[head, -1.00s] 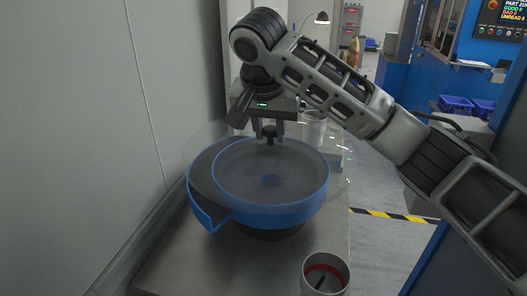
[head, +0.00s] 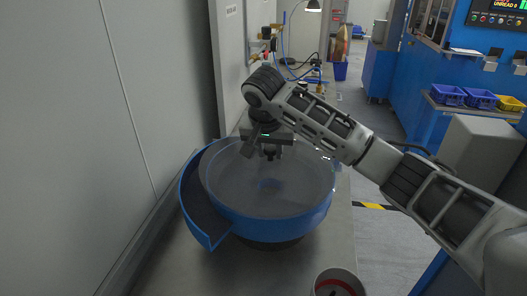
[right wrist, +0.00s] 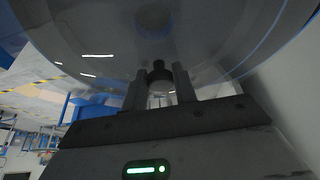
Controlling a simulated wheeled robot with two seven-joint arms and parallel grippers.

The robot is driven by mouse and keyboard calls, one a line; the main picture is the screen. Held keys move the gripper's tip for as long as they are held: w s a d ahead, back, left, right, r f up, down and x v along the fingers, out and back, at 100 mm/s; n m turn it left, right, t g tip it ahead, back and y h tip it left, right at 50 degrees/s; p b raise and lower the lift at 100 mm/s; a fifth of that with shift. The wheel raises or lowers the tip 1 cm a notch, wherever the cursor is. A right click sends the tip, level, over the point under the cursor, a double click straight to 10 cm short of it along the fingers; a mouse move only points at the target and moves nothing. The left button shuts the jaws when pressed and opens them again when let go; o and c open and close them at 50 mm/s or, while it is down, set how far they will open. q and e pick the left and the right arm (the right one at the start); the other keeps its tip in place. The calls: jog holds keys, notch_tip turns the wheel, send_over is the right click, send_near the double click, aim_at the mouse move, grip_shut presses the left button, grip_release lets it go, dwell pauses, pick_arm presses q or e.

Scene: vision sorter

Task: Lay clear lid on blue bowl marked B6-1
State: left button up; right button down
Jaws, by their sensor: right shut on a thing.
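The blue bowl (head: 278,229) stands on the grey bench, with a blue curved track around its left side. No B6-1 mark is readable. The clear lid (head: 298,172) is over the bowl's opening, roughly level and lined up with the rim. I cannot tell whether it touches the rim. My right gripper (head: 271,154) is above the lid, shut on its dark knob. In the right wrist view the two fingers (right wrist: 160,76) stand on either side of the knob, and the clear lid (right wrist: 225,50) spreads out beyond. My left gripper is not in view.
A grey cup with a red ring inside (head: 337,284) stands at the bench's front right. A pale wall closes off the left side. Blue and yellow bins (head: 480,98) sit on a shelf at the right. Hoses and fittings lie behind the bowl.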

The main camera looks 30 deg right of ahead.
jog(key=shift+s+f, duration=0.2)
jog(key=shift+f, duration=0.25)
jog(key=c, duration=1.1)
grip_release()
jog(key=shift+f, duration=0.1)
